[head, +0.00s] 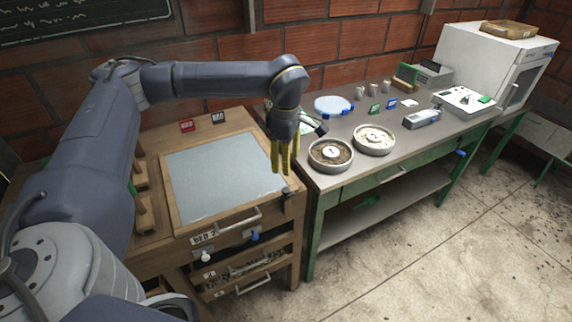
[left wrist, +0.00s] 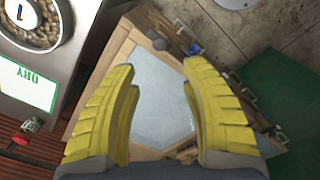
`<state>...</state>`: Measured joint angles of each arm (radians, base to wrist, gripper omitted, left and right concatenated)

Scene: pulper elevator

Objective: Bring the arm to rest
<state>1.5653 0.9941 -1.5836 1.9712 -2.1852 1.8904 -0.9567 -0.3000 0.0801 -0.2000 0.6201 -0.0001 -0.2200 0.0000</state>
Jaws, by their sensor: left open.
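My left arm comes in from the left in the head view and reaches over a wooden cabinet (head: 150,250) with a pale grey panel (head: 222,182) in its top. My left gripper (head: 281,168) has yellow fingers and points down above the right edge of that cabinet. The left gripper is open and empty. My right gripper does not show in either view.
Right of the cabinet stands a metal table (head: 340,177) with green legs. Two round dishes of grains (head: 330,153) (head: 373,139) sit near its left end. A white oven-like box (head: 490,62) stands at the far right. The concrete floor (head: 450,250) in front is clear.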

